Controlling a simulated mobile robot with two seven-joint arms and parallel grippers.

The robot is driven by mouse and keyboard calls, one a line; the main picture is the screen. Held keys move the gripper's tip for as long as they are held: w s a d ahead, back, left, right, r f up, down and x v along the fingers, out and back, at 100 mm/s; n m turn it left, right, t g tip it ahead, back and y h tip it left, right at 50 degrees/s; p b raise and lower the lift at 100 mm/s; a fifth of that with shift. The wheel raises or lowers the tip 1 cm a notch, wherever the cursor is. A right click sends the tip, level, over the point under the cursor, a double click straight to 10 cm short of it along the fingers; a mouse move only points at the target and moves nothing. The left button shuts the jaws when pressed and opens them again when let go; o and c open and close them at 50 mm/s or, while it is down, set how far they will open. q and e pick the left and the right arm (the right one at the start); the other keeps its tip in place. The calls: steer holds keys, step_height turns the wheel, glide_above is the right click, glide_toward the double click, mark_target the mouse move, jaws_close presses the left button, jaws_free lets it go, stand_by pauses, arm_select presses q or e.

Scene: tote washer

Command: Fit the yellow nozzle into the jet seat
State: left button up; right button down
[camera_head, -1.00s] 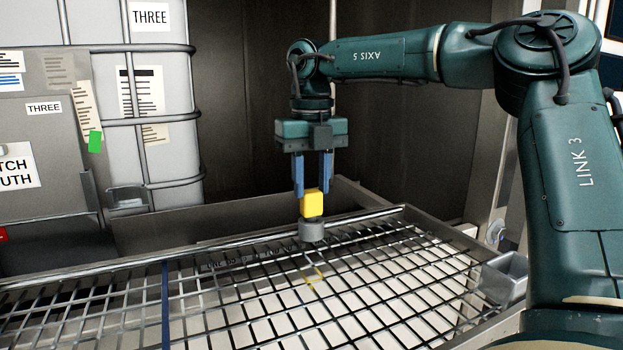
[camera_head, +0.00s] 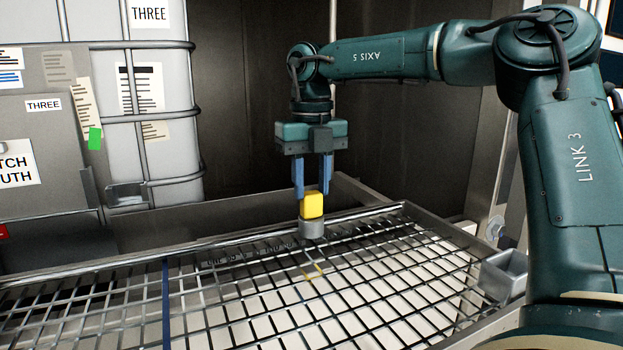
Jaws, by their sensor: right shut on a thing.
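The yellow nozzle (camera_head: 312,205) is between the blue fingers of my right gripper (camera_head: 312,194), which is shut on it. The gripper points straight down. Right under the nozzle is a grey cylinder, the jet seat (camera_head: 312,228), at the rail along the far side of the wire rack. The nozzle's lower end meets the top of the seat in the picture; I cannot tell how deep it sits, as the seat hides anything inside it. My left gripper is not in view.
A small grey open box (camera_head: 503,274) sits at the rack's right edge. A caged white tank (camera_head: 160,100) and a grey cabinet (camera_head: 45,150) stand at the back left.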

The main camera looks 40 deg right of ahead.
stand_by(0.6)
steer(key=c, duration=0.9)
jaws_free()
steer(key=shift+c, duration=0.2)
steer(key=shift+o, duration=0.4)
steer(key=o, duration=0.4)
